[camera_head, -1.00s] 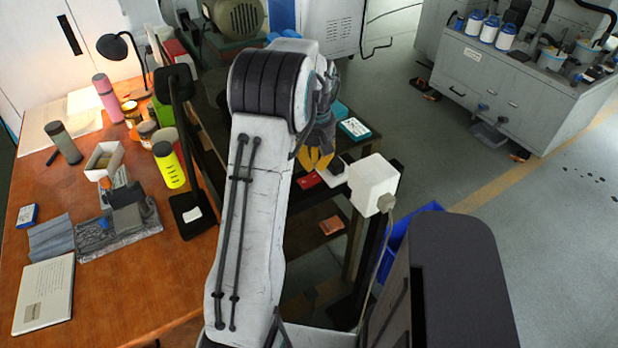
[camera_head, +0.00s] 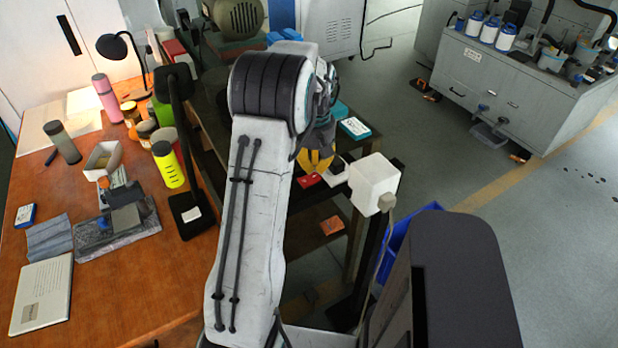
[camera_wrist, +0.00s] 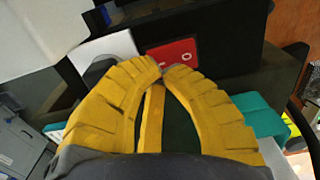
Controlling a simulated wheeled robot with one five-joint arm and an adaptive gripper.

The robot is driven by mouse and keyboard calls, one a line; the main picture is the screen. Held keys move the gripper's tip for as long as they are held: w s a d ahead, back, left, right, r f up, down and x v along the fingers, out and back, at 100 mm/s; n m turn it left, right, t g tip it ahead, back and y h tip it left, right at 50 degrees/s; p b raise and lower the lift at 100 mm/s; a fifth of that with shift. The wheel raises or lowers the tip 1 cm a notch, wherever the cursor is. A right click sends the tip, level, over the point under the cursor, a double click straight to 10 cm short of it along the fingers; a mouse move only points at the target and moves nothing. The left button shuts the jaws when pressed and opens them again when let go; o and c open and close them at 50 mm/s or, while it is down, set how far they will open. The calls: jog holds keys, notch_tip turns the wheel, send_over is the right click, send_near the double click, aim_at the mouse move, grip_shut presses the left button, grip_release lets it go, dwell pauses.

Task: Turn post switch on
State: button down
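My gripper (camera_head: 316,163) hangs beyond my forearm, above a dark shelf stand. In the wrist view its yellow fingers (camera_wrist: 165,70) come together at the tips, with nothing seen between them. Just past the tips is a red panel (camera_wrist: 176,54) with a white ring mark, against a black surround. A white panel (camera_wrist: 105,50) lies to its left. The red piece (camera_head: 308,181) and a white piece (camera_head: 335,176) also show below the gripper in the head view. I take these as the switch, but cannot be sure. Whether the tips touch the red panel is unclear.
A white box (camera_head: 374,184) with a cable stands right of the gripper. A teal-and-white box (camera_head: 354,128) lies on the stand. A blue bin (camera_head: 405,245) is behind my dark body part. A cluttered wooden table (camera_head: 110,290) is at left; open floor lies right.

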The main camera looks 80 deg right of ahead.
aim_at(315, 175)
jog(key=shift+f+b, duration=0.85)
jog(key=shift+f, duration=0.35)
dwell(0.6)
jog(key=shift+r+p, duration=2.95)
jog(key=shift+r, duration=0.6)
